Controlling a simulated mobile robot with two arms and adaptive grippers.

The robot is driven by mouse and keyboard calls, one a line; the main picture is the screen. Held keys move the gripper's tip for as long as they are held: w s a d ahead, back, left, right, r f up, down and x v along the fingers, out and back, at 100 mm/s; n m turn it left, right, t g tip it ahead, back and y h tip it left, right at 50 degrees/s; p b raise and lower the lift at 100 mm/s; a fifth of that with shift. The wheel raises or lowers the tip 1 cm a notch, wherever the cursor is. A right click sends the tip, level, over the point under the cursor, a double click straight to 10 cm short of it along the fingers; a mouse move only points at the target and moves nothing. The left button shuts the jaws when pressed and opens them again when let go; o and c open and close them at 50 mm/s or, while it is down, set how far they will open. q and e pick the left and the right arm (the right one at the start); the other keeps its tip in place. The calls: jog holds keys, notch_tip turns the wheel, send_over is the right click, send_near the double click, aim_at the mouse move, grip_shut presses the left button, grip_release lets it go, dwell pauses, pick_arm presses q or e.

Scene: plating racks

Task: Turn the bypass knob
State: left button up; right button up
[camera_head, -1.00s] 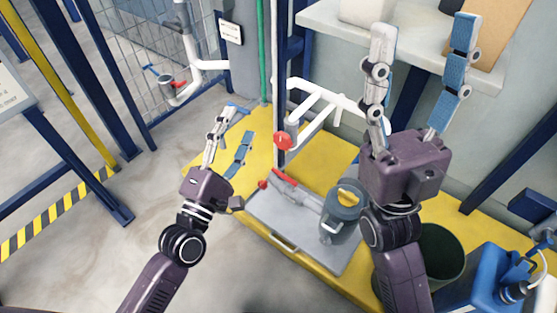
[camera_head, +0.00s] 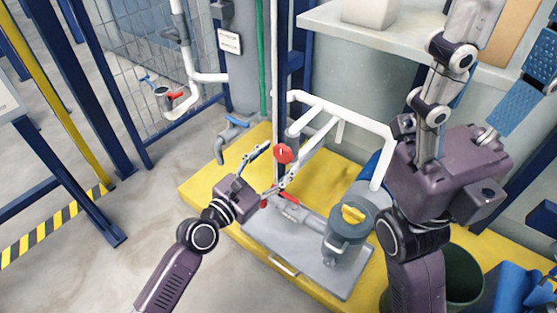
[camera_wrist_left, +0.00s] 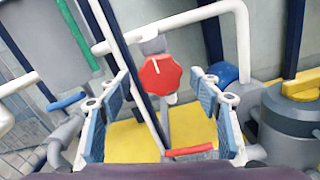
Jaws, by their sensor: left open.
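The likely bypass knob is a red octagonal knob (camera_head: 283,153) with a white line on its face, on the white pipework. In the left wrist view the knob (camera_wrist_left: 160,75) sits ahead, between and beyond the two fingers, with its white line near upright. My left gripper (camera_head: 269,166) is open just left of and below the knob; its blue-padded fingers (camera_wrist_left: 165,120) stand wide apart with nothing between them. I cannot tell any contact with the knob. My right gripper (camera_head: 492,75) is raised at the right, fingers spread and empty, partly cut off by the frame.
White pipes (camera_head: 340,115) run right of the knob. A grey pump pot with a yellow top (camera_head: 352,214) stands on a grey tray (camera_head: 330,272) over the yellow platform (camera_head: 205,190). A red lever (camera_head: 288,198) lies below the knob. Blue-handled (camera_head: 237,122) pipework stands behind.

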pick_arm(q)
jog(key=shift+w+d, duration=0.3)
jog(key=shift+w, duration=0.05)
jog(key=shift+c, duration=0.4)
jog(key=c, duration=1.1)
